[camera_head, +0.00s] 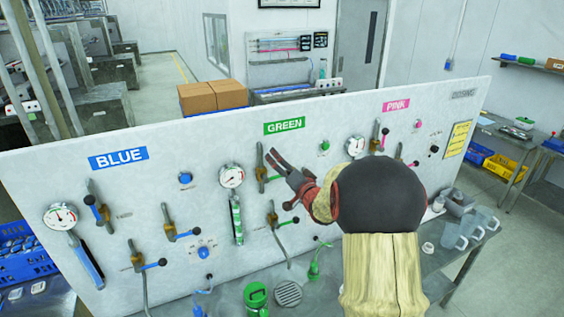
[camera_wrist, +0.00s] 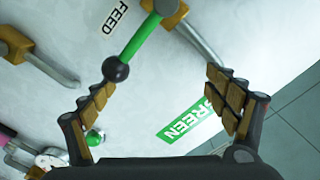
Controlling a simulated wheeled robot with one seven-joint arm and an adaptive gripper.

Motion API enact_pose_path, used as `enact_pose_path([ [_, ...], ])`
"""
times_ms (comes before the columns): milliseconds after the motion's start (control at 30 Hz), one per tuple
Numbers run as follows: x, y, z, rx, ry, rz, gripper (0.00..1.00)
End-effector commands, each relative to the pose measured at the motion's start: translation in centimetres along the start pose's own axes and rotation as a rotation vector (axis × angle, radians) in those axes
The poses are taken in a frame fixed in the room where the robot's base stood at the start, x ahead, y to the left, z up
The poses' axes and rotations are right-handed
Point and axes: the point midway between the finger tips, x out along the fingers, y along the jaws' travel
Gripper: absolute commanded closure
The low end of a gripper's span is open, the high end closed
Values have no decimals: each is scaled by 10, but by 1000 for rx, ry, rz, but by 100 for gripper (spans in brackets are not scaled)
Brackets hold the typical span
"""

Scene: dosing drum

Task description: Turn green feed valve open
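The green feed valve (camera_head: 262,172) is on the white panel below the GREEN label (camera_head: 284,126). In the wrist view its green lever (camera_wrist: 140,38) runs slantwise from a brass body and ends in a black knob (camera_wrist: 116,70). The FEED label (camera_wrist: 114,17) is beside it. My gripper (camera_wrist: 162,82) is open, its two fingers spread wide and nothing between the pads. The knob appears just beyond the left fingertip; I cannot tell whether they touch. In the head view my gripper (camera_head: 281,180) is close to the panel and partly hides the lever's end.
Other valves, such as a lower green-section valve (camera_head: 272,220), and a pressure gauge (camera_head: 231,176) stick out of the panel nearby. A green canister (camera_head: 256,296) and clear jugs (camera_head: 453,238) stand on the bench below.

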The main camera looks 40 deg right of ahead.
Motion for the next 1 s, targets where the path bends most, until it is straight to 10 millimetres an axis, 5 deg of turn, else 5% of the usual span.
enact_pose_path([
  [1000, 0, -46, 4, -1, -2, -2, 15],
])
